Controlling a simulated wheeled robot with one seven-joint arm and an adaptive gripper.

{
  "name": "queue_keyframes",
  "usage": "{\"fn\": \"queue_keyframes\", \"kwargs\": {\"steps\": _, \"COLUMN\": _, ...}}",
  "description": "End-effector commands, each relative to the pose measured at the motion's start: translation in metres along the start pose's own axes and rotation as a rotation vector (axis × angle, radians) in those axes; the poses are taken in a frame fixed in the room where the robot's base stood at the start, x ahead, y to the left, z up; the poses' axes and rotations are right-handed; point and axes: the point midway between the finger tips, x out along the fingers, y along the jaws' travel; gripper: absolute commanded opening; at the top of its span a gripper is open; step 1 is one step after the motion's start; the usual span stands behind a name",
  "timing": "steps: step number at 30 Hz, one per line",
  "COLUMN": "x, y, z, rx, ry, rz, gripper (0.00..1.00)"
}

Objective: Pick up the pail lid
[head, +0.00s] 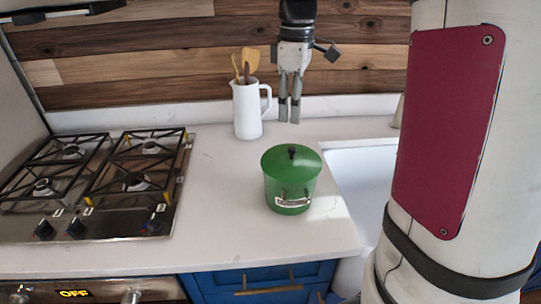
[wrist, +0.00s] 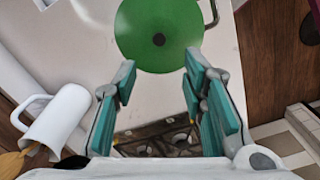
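The pail lid (head: 278,162) is green with a small black knob (head: 292,152). It sits on the green pail (head: 290,192) on the white counter, in the middle of the head view. In the wrist view the lid (wrist: 150,22) shows from above at the top, with its dark knob near its lower middle. My gripper (head: 290,120) hangs fingers down, above and behind the pail, apart from it. In the wrist view its teal finger pads (wrist: 157,85) are spread with nothing between them.
A white jug (head: 248,112) with wooden utensils stands behind and left of the pail, close to my gripper. A gas stove (head: 95,180) is at the left. A sink (head: 358,185) is right of the pail. The counter in front of the pail is clear.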

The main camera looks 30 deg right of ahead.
Motion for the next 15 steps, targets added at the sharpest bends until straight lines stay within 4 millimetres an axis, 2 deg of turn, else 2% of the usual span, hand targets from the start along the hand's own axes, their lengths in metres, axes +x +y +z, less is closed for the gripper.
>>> {"fn": "queue_keyframes", "kwargs": {"steps": 3, "x": 0.024, "y": -0.001, "z": 0.001, "rx": 0.0, "ry": -0.003, "rz": -0.004, "gripper": 0.38}}
{"fn": "queue_keyframes", "kwargs": {"steps": 9, "x": 0.058, "y": -0.001, "z": 0.0, "rx": 0.001, "ry": -0.002, "rz": -0.002, "gripper": 0.38}}
{"fn": "queue_keyframes", "kwargs": {"steps": 15, "x": 0.071, "y": -0.001, "z": 0.0, "rx": 0.001, "ry": 0.0, "rz": 0.0, "gripper": 0.38}}
